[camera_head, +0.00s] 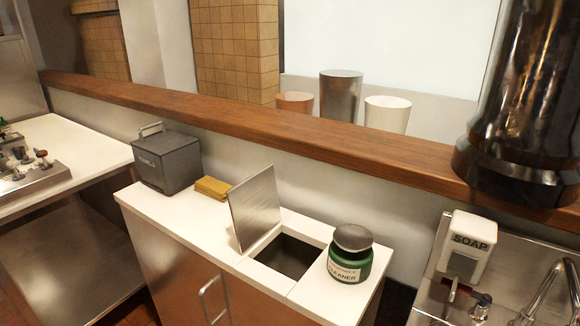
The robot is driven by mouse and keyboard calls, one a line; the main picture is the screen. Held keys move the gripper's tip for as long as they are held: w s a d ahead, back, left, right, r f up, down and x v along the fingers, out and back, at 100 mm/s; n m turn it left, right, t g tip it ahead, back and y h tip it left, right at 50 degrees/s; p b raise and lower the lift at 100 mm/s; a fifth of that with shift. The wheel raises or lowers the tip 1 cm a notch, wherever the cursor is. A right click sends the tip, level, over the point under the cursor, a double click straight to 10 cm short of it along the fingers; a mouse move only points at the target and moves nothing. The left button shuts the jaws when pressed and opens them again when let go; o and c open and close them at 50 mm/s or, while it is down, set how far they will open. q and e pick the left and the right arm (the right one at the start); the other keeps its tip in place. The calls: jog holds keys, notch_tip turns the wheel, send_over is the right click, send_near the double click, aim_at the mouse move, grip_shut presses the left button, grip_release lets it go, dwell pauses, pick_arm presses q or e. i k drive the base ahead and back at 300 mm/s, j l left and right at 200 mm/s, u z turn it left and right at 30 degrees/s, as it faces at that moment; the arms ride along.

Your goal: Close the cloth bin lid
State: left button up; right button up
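The cloth bin is a square dark opening (287,256) in the white top of a cabinet. Its lid (256,208) is a flat brushed-metal panel. The lid stands raised at the left edge of the opening, tilted up, so the opening is uncovered. The inside of the bin is dark and its contents cannot be made out. Neither of my grippers shows in the head view.
A green cleaner jar (349,262) stands just right of the opening. A yellow folded cloth (212,187) and a grey towel box (167,161) sit to the left. A wooden ledge (270,121) runs behind. A soap dispenser (466,250) and faucet are at right.

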aim_at(254, 203)
jog(key=j+z, duration=0.15)
jog(key=z, duration=0.5)
jog(key=j+z, duration=0.25)
jog(key=j, duration=0.2)
jog(key=k+j+z, duration=0.1)
jog(key=j+z, duration=0.2)
jog(key=j, duration=0.15)
jog(key=k+j+z, duration=0.1)
jog(key=j+z, duration=0.15)
jog(key=j, duration=0.2)
jog(key=k+j, duration=0.15)
jog(key=j, duration=0.25)
jog(key=k+j, duration=0.1)
jog(key=j, duration=0.25)
jog(key=k+j+z, duration=0.1)
jog(key=j, duration=0.3)
jog(key=k+j, duration=0.15)
jog(key=j, duration=0.25)
jog(key=k+j, duration=0.15)
jog(key=j, duration=0.2)
jog(key=z, duration=0.05)
